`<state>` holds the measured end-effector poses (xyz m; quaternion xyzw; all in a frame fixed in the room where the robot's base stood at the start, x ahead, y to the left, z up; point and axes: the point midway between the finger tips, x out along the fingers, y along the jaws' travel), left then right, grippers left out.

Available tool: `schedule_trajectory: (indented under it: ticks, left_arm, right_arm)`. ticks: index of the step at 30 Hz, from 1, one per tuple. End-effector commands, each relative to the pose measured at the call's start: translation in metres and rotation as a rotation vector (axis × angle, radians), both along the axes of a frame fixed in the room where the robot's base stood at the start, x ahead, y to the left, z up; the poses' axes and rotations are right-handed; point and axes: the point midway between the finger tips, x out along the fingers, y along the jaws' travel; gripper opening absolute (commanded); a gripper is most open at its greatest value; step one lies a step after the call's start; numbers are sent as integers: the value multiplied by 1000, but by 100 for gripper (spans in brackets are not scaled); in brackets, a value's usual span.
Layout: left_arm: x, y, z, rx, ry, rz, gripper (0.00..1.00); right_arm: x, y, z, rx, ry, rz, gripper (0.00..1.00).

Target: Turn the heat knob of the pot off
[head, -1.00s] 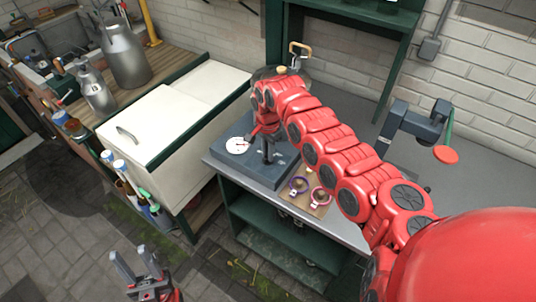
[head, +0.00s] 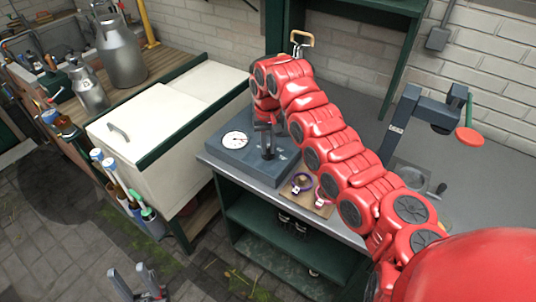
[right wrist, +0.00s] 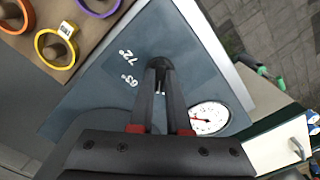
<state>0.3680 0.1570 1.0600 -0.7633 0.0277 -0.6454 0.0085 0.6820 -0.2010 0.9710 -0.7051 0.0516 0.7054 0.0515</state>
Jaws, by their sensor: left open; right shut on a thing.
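The pot's blue-grey heater base (head: 228,157) sits on the metal counter, with a round white dial (head: 235,139) on top. The pot itself is hidden behind my right arm. My right gripper (head: 267,152) points down at the base, right of the dial. In the right wrist view its fingers (right wrist: 160,78) are closed around the dark heat knob (right wrist: 158,63), which they mostly hide. Marks "72°" and "63°" are printed left of the knob, and the dial (right wrist: 208,118) lies to the right. My left gripper (head: 138,283) is open and empty, low over the floor.
A wooden board (head: 312,203) with coloured rings lies right of the base; rings also show in the right wrist view (right wrist: 57,48). A white chest (head: 160,120) stands left of the counter. Metal churns (head: 120,52) stand farther left. A grey device with a red disc (head: 469,137) is at right.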

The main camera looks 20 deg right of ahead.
Motion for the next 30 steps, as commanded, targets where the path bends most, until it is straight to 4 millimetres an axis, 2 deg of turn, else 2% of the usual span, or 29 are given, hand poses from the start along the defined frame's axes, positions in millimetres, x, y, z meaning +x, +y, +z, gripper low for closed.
schedule_trajectory:
  ticks: [1, 9, 18, 30]
  left_arm:
    - [0, 0, -12, 0, 0, 0, 45]
    - [0, 0, -30, 0, 0, 0, 45]
    - [0, 0, -39, 0, 0, 0, 45]
    - [0, 0, -41, 0, 0, 0, 45]
  right_arm:
    - [1, 0, -5, -2, -5, 41, 0]
    - [1, 0, -2, -2, -5, 251, 0]
    - [1, 0, 0, -2, -4, 389, 0]
    - [1, 0, 1, 0, -3, 433, 0]
